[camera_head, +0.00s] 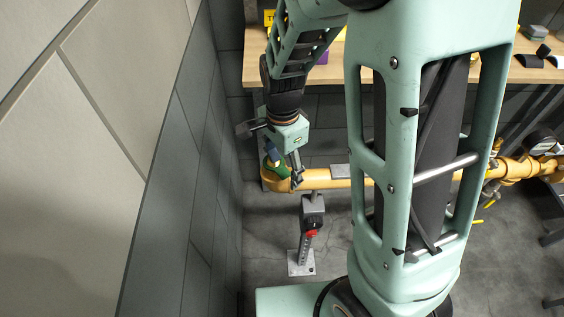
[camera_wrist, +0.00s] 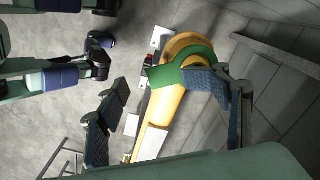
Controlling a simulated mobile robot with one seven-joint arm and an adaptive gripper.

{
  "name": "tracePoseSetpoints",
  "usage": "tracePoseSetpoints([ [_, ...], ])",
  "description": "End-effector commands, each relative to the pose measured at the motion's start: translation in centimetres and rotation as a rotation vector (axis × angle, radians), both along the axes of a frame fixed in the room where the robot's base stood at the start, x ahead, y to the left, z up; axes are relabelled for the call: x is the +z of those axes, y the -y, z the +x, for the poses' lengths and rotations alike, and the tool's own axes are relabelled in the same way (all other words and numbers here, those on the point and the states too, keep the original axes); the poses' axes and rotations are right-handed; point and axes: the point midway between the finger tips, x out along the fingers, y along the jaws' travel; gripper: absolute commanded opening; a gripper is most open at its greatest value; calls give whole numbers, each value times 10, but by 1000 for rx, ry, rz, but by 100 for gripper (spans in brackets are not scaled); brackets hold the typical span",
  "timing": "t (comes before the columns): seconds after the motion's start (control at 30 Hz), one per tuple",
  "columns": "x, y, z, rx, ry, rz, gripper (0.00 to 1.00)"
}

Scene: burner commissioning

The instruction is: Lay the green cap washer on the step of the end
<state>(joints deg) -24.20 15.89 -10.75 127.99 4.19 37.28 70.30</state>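The green cap washer (camera_wrist: 162,76) shows in the wrist view as a ring with a flat tab, at the end (camera_wrist: 180,43) of the yellow pipe. It appears to lie on that end; whether it sits flat on the step I cannot tell. In the head view the green washer (camera_head: 267,165) is partly hidden by my gripper (camera_head: 285,168). In the wrist view my gripper (camera_wrist: 162,84) has its fingers spread wide apart. The right finger overlaps the ring in the picture; whether it touches is unclear. The left finger is clear of the washer.
The yellow pipe (camera_head: 338,182) runs right to valves and a gauge (camera_head: 540,143). A grey stand (camera_head: 308,240) with a red knob is under it. A grey wall (camera_head: 190,170) is close on the left. A wooden bench (camera_head: 400,78) stands behind.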

Motion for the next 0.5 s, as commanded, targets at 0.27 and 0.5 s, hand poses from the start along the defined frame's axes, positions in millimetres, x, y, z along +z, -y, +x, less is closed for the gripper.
tracePoseSetpoints([
  [0.27,5,-1,3,0,7,3,62],
  [0.5,37,-2,4,1,12,5,62],
])
